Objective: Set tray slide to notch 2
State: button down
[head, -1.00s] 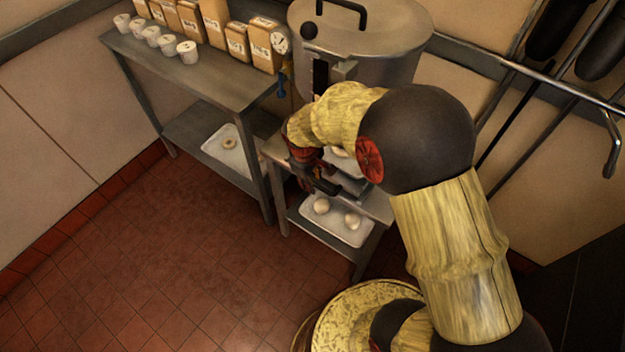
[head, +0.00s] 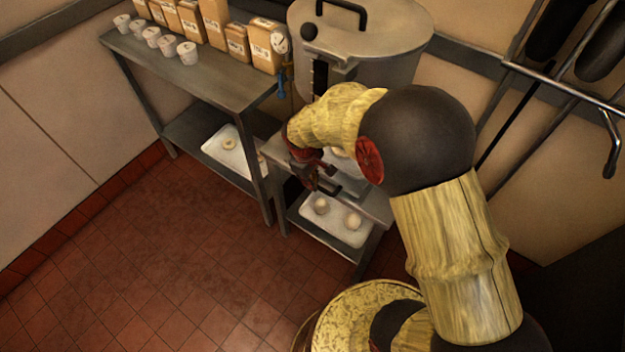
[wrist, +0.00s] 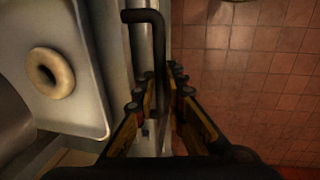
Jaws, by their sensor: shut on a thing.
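The tray slide is a pale tray with a ring-shaped doughnut; in the wrist view its tray (wrist: 92,95) lies at the left. A black bent handle (wrist: 147,16) stands beside it and runs down between the fingers of my gripper (wrist: 158,88). The gripper is shut on this handle. In the head view my gripper (head: 322,176) is at the front of the small steel stand, below the big pot, and my arm hides most of the tray there. I cannot read any notch marks.
A lidded steel pot (head: 375,45) stands behind my arm. A lower tray (head: 345,232) holds two pale round pieces. A steel table (head: 200,75) at the left carries cups and boxes, with another tray (head: 215,150) on its shelf. The red tile floor (head: 150,270) in front is clear.

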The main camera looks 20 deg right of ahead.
jog(key=s+a+p, duration=0.1)
jog(key=s+a, duration=0.5)
jog(key=a, duration=0.3)
jog(key=shift+s+p, duration=0.25)
jog(key=shift+p, duration=0.15)
jog(key=c, duration=2)
grip_release()
jog(key=shift+o, duration=0.8)
notch_tip(320, 180, up, 12)
jog(key=s+a, duration=0.1)
jog(key=shift+s+a, duration=0.15)
jog(key=shift+a, duration=0.2)
